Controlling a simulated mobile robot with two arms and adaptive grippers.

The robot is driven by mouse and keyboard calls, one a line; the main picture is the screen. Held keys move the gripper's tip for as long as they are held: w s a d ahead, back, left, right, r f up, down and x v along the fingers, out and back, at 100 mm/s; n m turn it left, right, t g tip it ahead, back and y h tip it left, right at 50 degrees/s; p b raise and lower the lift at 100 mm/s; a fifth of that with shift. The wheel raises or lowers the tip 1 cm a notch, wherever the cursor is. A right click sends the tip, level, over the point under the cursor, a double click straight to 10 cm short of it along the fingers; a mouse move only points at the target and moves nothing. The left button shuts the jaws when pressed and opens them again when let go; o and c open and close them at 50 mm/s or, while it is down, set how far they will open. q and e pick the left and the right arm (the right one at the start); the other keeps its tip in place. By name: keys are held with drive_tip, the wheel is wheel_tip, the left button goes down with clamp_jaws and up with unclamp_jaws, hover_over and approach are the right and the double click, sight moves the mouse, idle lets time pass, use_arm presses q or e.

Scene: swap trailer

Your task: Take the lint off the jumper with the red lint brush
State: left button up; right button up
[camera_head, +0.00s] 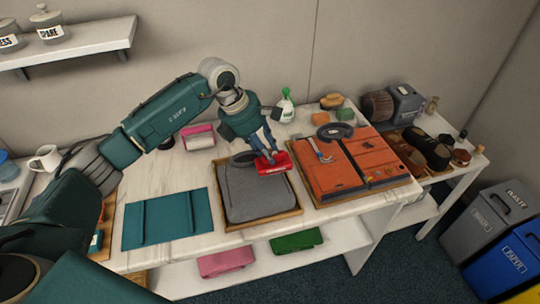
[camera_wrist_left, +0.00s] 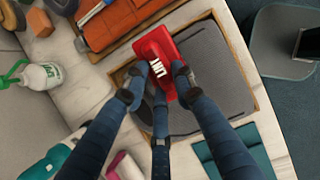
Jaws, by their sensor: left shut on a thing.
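The grey jumper (camera_head: 252,190) lies folded in a shallow wooden tray (camera_head: 268,223) on the white table. It also shows in the left wrist view (camera_wrist_left: 212,75). My left gripper (camera_head: 268,156) is shut on the red lint brush (camera_head: 276,164), over the jumper's far right part. In the left wrist view the brush (camera_wrist_left: 156,45), with white lettering, sits between the fingers of the gripper (camera_wrist_left: 158,82). I cannot tell whether the brush touches the jumper. No lint can be made out. My right gripper is not in view.
An orange garment (camera_head: 350,165) lies in a tray to the right, and a teal folded cloth (camera_head: 166,218) to the left. A spray bottle (camera_head: 286,106) stands behind. Shoes (camera_head: 427,148) and a grey box (camera_head: 404,102) are farther right. Bins (camera_head: 503,220) stand on the floor.

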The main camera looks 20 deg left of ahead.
use_arm(q)
drive_tip(key=shift+p+v, duration=0.35)
drive_tip(key=shift+v, duration=0.75)
drive_tip(key=shift+w+d+r, duration=0.1)
drive_tip(key=shift+r, duration=0.35)
drive_tip(key=shift+w+d+r+p, duration=0.1)
drive_tip(key=shift+d+r+p, duration=0.05)
drive_tip(key=shift+r+p, duration=0.5)
drive_tip(key=shift+r, duration=0.55)
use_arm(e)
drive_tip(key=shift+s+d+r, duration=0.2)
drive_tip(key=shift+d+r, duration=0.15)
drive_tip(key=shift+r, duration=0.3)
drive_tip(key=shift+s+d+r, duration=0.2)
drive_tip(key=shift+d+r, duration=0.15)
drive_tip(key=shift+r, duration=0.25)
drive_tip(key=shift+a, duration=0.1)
